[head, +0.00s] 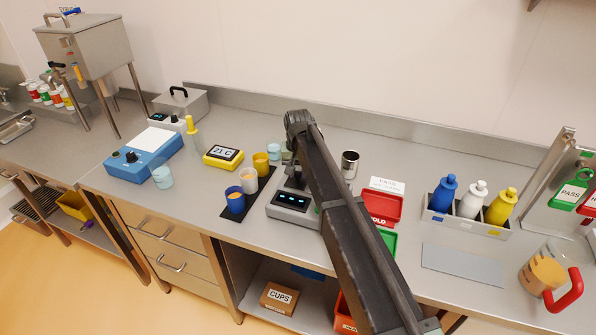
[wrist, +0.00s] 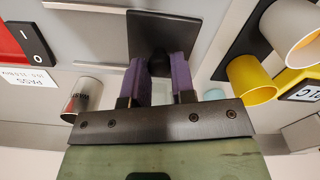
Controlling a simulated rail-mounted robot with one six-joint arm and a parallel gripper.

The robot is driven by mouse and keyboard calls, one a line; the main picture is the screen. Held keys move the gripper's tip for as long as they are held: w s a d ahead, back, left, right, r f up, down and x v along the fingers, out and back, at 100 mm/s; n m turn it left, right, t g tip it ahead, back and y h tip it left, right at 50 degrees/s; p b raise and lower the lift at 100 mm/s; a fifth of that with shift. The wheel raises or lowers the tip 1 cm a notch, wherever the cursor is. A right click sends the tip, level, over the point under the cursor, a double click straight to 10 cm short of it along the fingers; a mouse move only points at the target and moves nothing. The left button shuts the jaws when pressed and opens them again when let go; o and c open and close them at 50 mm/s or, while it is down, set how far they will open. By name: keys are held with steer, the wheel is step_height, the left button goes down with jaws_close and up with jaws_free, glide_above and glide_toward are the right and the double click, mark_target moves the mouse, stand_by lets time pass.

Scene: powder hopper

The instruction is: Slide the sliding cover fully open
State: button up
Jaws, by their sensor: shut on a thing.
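My gripper (wrist: 160,80) has two purple fingers, shut on a small black knob (wrist: 158,63) in the wrist view. A dark square plate (wrist: 160,24) lies just beyond the knob. I cannot tell whether the knob is joined to this plate, or which surface is the sliding cover. In the head view my arm reaches over a small grey bench device (head: 289,208) with a lit display and hides part of it. The fingers and the knob cannot be made out clearly there. How far the cover is open cannot be told.
Cups (head: 236,199) stand on a black mat left of the device. A metal cup (head: 349,164) and a red HOLD tray (head: 381,206) are to its right. A rack of bottles (head: 470,226) stands further right. A steel hopper (head: 90,48) stands at the far left.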

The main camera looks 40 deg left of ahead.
steer(key=d, duration=0.2)
steer(key=w+d, duration=0.1)
steer(key=d, duration=0.1)
steer(key=w+d, duration=0.1)
steer(key=d, duration=0.2)
steer(key=shift+w+d, duration=0.1)
jaws_close()
steer(key=o, duration=0.9)
jaws_free()
steer(key=shift+w+d, duration=0.1)
steer(key=shift+d, duration=0.05)
step_height(320, 180, up, 11)
steer(key=p, duration=1.1)
steer(key=shift+f, duration=0.1)
